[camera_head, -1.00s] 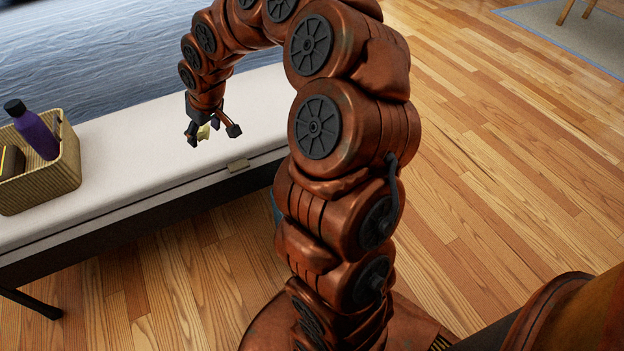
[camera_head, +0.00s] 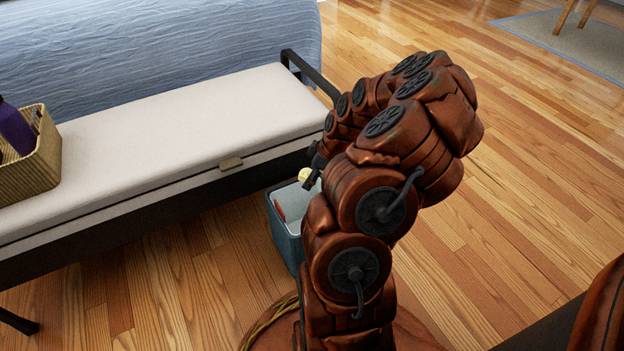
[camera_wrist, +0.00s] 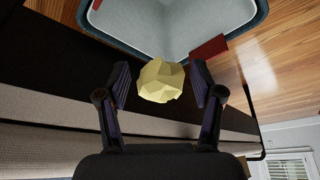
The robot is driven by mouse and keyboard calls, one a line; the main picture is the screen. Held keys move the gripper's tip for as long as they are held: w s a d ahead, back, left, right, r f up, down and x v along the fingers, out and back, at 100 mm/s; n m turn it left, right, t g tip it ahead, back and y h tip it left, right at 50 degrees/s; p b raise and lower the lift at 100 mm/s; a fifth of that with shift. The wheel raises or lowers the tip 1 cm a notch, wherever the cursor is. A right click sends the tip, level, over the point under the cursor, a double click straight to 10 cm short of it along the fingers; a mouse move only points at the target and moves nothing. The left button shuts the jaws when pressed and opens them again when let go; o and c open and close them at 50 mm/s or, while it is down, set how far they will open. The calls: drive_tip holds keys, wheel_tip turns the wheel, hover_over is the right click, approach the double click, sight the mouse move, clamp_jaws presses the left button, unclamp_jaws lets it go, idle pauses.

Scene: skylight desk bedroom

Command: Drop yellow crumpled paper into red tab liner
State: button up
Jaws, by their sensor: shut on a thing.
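The yellow crumpled paper (camera_wrist: 160,82) is a pale faceted ball between the two fingers of my gripper (camera_wrist: 160,88) in the wrist view. My gripper is shut on it. In the head view the paper (camera_head: 305,175) shows near the bin's rim, and my gripper (camera_head: 312,178) is partly hidden by my arm. The bin is blue-grey with a pale liner (camera_head: 292,205) and a red tab (camera_head: 280,213) inside. The wrist view shows the liner (camera_wrist: 165,25) beyond the paper and a red tab (camera_wrist: 208,47) at its edge. My arm hides the bin's right part.
A cushioned bench (camera_head: 170,130) stands left of the bin, with a bed (camera_head: 150,40) behind it. A wicker basket (camera_head: 38,165) with a purple bottle (camera_head: 15,130) sits on the bench. The wooden floor (camera_head: 530,180) is clear to the right.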

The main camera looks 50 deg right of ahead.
drive_tip(key=shift+f+b, duration=0.8)
drive_tip(key=shift+f, duration=2.25)
drive_tip(key=o, duration=0.8)
approach(316, 184)
drive_tip(key=shift+w+f, duration=0.35)
drive_tip(key=shift+f, duration=0.15)
